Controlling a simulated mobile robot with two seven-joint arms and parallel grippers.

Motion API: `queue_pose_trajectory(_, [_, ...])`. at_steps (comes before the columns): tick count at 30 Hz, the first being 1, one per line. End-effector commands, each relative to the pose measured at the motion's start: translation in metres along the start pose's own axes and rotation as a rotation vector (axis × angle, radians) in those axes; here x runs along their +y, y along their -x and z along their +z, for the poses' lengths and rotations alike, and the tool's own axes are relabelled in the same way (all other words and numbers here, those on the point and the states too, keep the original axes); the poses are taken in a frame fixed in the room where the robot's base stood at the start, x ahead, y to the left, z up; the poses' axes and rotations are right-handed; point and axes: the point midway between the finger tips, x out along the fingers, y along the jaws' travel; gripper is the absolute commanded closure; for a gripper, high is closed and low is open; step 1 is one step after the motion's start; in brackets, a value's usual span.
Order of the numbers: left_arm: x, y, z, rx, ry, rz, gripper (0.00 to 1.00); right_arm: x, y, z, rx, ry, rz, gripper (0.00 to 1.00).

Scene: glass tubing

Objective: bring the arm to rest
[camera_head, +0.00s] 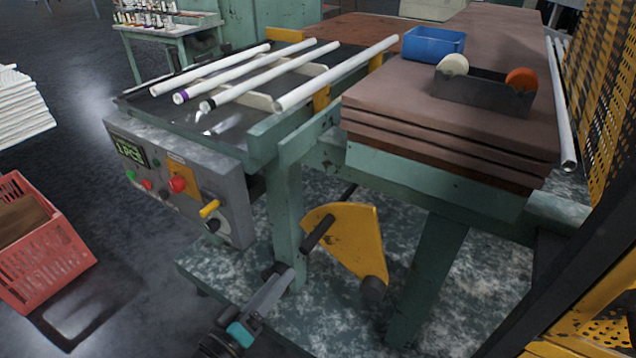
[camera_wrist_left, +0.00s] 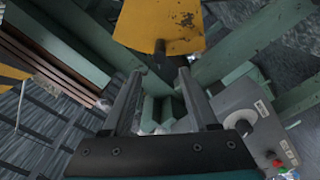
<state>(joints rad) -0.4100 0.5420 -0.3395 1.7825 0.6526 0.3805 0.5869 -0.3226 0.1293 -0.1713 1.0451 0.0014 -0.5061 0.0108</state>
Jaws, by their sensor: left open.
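My left gripper (camera_head: 278,280) is low in the head view, in front of the machine's green legs and below its control panel. In the left wrist view its two fingers stand apart, and the gap of the gripper (camera_wrist_left: 160,75) looks empty. A yellow plate (camera_head: 352,238) with dark rods is just beyond and to the right of the gripper in the head view. In the left wrist view the plate (camera_wrist_left: 158,25) is straight ahead of the fingertips. I cannot tell whether the fingers touch a rod. My right gripper is in neither view.
Several pale tubes (camera_head: 270,75) lie on the machine's bed. The control panel (camera_head: 180,180) faces front-left. Brown boards (camera_head: 400,105) carry a blue bin (camera_head: 433,44) and a grey roller holder (camera_head: 480,92). A red crate (camera_head: 45,262) stands at left; a yellow mesh guard (camera_head: 600,110) at right.

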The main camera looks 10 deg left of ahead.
Motion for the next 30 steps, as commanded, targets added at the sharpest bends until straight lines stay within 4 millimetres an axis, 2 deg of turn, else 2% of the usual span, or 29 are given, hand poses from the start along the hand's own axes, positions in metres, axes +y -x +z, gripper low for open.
queue_pose_trajectory(4, [-0.007,0.0,0.003,-0.009,-0.017,-0.019,0.41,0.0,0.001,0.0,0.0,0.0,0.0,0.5])
queue_pose_trajectory(7, [-0.032,0.003,0.015,-0.044,-0.082,-0.082,0.41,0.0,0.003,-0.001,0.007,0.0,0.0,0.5])
queue_pose_trajectory(11, [-0.091,0.018,0.044,-0.151,-0.229,-0.234,0.41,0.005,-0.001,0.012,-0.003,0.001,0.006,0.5])
queue_pose_trajectory(14, [-0.141,0.042,0.073,-0.274,-0.351,-0.364,0.41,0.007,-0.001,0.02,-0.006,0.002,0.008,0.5])
queue_pose_trajectory(18, [-0.199,0.089,0.117,-0.482,-0.491,-0.526,0.41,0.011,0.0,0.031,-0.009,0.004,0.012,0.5])
queue_pose_trajectory(21, [-0.23,0.132,0.151,-0.654,-0.572,-0.621,0.41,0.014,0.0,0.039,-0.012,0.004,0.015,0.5])
queue_pose_trajectory(25, [-0.254,0.192,0.191,-0.888,-0.647,-0.706,0.41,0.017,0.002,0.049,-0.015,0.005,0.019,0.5])
queue_pose_trajectory(27, [-0.259,0.221,0.209,-1.0,-0.675,-0.73,0.41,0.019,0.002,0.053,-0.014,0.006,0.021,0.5])
queue_pose_trajectory(30, [-0.261,0.253,0.228,-1.123,-0.698,-0.748,0.41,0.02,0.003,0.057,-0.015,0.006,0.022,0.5])
